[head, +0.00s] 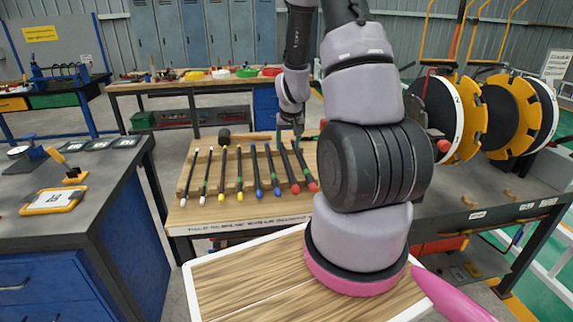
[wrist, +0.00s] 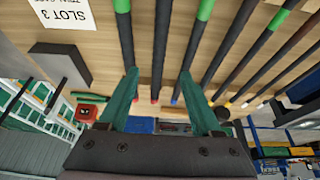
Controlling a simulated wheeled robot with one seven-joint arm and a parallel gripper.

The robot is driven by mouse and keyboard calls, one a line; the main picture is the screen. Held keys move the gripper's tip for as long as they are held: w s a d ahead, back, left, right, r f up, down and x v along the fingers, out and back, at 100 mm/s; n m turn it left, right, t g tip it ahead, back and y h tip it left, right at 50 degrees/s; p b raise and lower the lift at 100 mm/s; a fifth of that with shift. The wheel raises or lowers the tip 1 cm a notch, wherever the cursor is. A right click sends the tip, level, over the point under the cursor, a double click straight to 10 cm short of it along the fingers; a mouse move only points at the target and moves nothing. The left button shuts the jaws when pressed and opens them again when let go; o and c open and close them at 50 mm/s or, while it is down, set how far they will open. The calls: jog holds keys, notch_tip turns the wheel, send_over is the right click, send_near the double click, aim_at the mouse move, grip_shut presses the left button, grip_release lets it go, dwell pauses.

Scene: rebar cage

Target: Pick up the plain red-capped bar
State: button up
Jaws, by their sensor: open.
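The plain red-capped bar (head: 288,167) lies on the wooden rack board, a dark bar with no band and a red end toward me. In the wrist view the plain bar (wrist: 158,45) runs between my two green fingers. My gripper (head: 294,136) is above the far part of the bars, open and empty; its fingertips (wrist: 158,74) straddle the plain bar with space on both sides. Whether they are down at bar height I cannot tell. The green-banded red-capped bar (head: 304,165) lies just right of it in the head view.
Blue-capped (head: 274,180), yellow-capped (head: 239,182) and white-capped (head: 205,183) bars lie left in the head view. A green-banded bar (wrist: 197,35) is close to the right fingertip in the wrist view. A white-edged tray (head: 240,284) is in front of the rack.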

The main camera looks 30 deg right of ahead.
aim_at(287, 161)
jog(key=x, duration=0.9)
jog(key=shift+s+d, duration=0.1)
jog(key=shift+s, duration=0.15)
grip_shut()
jog(key=shift+w, duration=0.1)
dwell(1.0)
